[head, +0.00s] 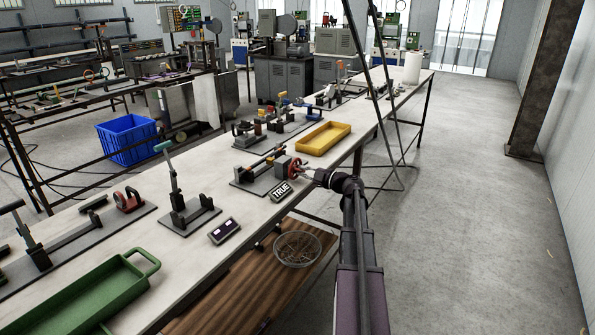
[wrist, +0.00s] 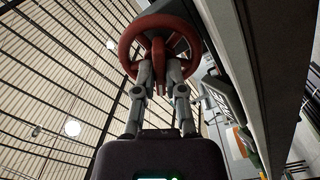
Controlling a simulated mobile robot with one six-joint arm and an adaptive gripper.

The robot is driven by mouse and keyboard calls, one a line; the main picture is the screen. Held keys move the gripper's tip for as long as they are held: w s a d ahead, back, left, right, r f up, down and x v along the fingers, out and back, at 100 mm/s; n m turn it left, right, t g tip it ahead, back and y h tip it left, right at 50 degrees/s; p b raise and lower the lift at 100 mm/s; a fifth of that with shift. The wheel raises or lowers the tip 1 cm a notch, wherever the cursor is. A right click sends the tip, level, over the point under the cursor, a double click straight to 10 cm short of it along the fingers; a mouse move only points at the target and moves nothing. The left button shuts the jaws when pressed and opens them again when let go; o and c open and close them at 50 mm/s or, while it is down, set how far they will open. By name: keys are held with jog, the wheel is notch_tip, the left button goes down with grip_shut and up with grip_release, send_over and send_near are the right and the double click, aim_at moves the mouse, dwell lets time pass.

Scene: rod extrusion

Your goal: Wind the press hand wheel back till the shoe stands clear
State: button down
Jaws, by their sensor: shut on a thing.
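The press (head: 262,172) lies on the bench on a dark base plate, with its red hand wheel (head: 296,168) at its right end, facing the bench's edge. My gripper (head: 309,173) reaches in from the right and is at the wheel. In the wrist view the red hand wheel (wrist: 127,48) fills the top middle, and both fingers of my gripper (wrist: 160,72) are closed on its near part. The shoe is too small in the head view to tell whether it touches anything. The wrist view does not show it.
A "TRUE" sign (head: 281,191) stands close in front of the press. A yellow tray (head: 323,138) lies behind it and a green tray (head: 75,290) lies at the near left. The floor right of the bench is clear.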

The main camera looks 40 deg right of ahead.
jog(key=shift+n, duration=0.4)
jog(key=shift+n, duration=0.8)
jog(key=shift+n, duration=1)
jog(key=c, duration=0.6)
grip_release()
jog(key=shift+c, duration=0.2)
